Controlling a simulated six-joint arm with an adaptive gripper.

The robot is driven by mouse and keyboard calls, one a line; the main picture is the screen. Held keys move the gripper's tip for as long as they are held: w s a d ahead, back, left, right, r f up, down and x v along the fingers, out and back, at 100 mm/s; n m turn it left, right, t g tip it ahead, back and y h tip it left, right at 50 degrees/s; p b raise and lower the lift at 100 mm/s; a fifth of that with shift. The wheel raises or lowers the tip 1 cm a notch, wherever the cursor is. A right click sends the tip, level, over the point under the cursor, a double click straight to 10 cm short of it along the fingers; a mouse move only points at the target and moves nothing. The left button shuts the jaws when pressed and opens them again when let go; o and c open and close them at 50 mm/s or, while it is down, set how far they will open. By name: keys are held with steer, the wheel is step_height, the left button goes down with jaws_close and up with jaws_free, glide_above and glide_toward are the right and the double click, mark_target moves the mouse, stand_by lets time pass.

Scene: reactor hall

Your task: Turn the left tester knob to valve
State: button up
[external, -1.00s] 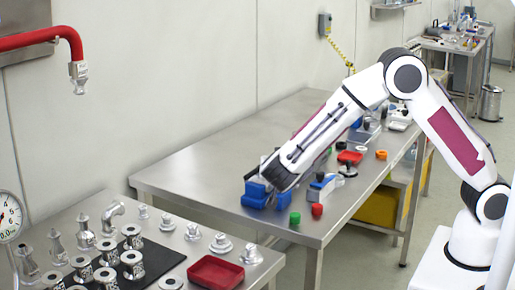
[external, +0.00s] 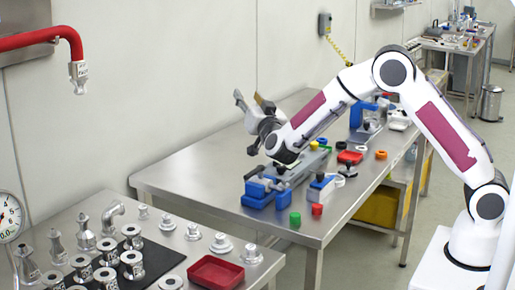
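My gripper (external: 249,97) is raised above the left part of the middle steel table, with its fingers pointing up and towards the wall. The two fingers stand apart with a gap and nothing visible between them. A blue device (external: 265,190) sits on the table below my wrist, and a grey and blue block (external: 321,188) stands to its right. My forearm covers part of the space behind them. The left tester knob and its setting cannot be made out at this size.
A green cap (external: 295,219) and a red cap (external: 317,210) stand near the table's front edge. The table's left part (external: 190,180) is clear. The front-left table holds metal fittings and a red tray (external: 215,271).

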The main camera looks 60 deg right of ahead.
steer(key=w+d+r+n+t+y, duration=0.1)
steer(key=w+r+n+t+y, duration=0.4)
steer(key=r+t, duration=0.1)
steer(key=n+g+y, duration=1.5)
steer(key=n+y, duration=0.2)
steer(key=y, duration=0.2)
glide_toward(281, 166)
steer(key=shift+w+f, duration=0.15)
steer(key=shift+f, duration=0.15)
steer(key=shift+a, duration=0.2)
steer(key=shift+x, duration=3.85)
steer(key=shift+r, duration=0.1)
jaws_close()
